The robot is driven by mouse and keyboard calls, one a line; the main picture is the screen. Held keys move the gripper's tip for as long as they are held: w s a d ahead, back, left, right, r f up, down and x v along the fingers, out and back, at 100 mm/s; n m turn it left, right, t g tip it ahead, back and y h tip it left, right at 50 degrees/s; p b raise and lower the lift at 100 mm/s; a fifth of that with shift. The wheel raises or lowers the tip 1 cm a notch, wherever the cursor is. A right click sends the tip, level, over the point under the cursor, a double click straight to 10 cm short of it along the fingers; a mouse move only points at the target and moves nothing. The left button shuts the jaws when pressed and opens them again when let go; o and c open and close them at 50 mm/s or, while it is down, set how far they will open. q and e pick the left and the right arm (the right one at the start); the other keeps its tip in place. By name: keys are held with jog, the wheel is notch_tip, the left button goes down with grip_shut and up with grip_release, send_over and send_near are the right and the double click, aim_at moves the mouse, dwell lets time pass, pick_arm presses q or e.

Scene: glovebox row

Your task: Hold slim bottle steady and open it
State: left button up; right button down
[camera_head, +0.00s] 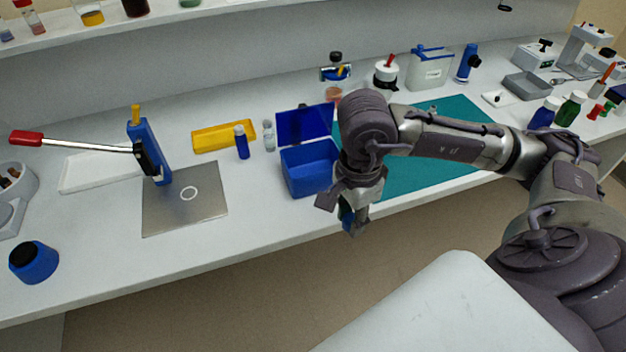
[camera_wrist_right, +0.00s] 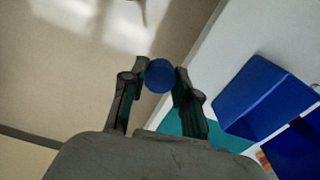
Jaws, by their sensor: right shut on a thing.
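My right gripper (camera_head: 350,222) hangs in front of the bench's front edge, to the right of and below the blue open box. It is shut on a blue object, which looks like the slim bottle (camera_wrist_right: 158,76). In the right wrist view its round blue end shows between the two fingertips; the rest of it is hidden. In the head view the fingers cover most of it. My left gripper is in neither view.
A blue box (camera_head: 308,168) with its lid up stands near the bench's front edge. A small blue bottle (camera_head: 241,142) and a clear vial (camera_head: 268,135) stand by a yellow tray (camera_head: 222,136). A teal mat (camera_head: 425,178) lies at right. A lever press (camera_head: 150,150) stands left.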

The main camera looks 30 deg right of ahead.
jog(key=p, duration=0.5)
send_near(313, 169)
jog(key=s+a, duration=0.2)
jog(key=s, duration=0.1)
jog(key=shift+w+d+f+p, duration=0.15)
jog(key=shift+f+p, duration=0.3)
jog(key=shift+f, duration=0.5)
notch_tip(313, 169, down, 4)
jog(key=shift+r+p, duration=0.15)
jog(key=shift+p, duration=0.45)
jog(key=shift+w+f+p, duration=0.2)
jog(key=shift+f+p, duration=0.25)
jog(key=shift+f, duration=0.15)
jog(key=shift+f+b, duration=0.3)
jog(key=shift+b, duration=0.05)
jog(key=c, duration=1.1)
grip_release()
jog(key=shift+c, duration=0.2)
jog(key=shift+r, duration=0.1)
